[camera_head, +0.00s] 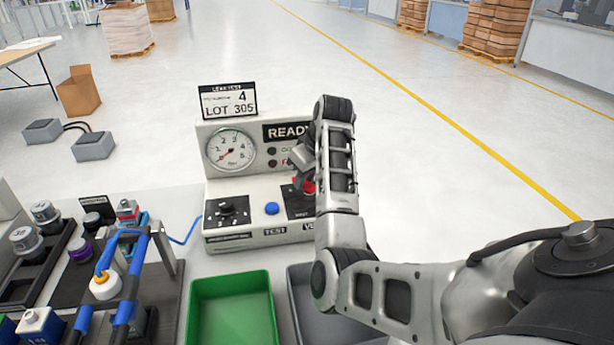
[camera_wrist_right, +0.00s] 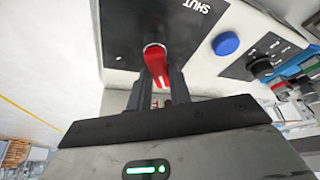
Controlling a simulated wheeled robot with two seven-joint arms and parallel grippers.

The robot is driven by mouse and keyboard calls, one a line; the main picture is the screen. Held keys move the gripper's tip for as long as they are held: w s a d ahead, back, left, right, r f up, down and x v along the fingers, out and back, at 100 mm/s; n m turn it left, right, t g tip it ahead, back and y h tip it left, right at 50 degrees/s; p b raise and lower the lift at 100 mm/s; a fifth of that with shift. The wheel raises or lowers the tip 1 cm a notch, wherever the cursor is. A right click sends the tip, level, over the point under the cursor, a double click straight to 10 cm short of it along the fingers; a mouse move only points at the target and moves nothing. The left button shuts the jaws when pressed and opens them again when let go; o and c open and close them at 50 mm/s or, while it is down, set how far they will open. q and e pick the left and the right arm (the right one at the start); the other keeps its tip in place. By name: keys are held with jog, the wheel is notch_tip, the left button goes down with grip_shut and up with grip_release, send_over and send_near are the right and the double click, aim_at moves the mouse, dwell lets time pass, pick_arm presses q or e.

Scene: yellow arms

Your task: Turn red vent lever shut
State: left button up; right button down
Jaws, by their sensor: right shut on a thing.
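The red vent lever (camera_wrist_right: 156,66) sits on a black plate (camera_wrist_right: 150,28) marked SHUT on the white tester. In the right wrist view the lever lies between the fingers of my right gripper (camera_wrist_right: 167,92), which are shut on it. In the head view only a bit of the red lever (camera_head: 309,186) shows, and my right arm hides most of it. My right gripper (camera_head: 302,170) is largely behind that arm, at the right end of the tester (camera_head: 245,190). My left gripper is in neither view.
The tester carries a round gauge (camera_head: 231,149), a black knob (camera_head: 228,211) and a blue button (camera_head: 272,208). A green bin (camera_head: 232,312) and a grey bin (camera_head: 300,290) stand in front. A fixture with blue bars (camera_head: 130,275) is at left.

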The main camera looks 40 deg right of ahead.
jog(key=shift+a+n+y, duration=0.1)
jog(key=shift+n+y, duration=0.4)
jog(key=shift+n, duration=0.8)
jog(key=shift+r, duration=0.1)
jog(key=c, duration=1.3)
grip_release()
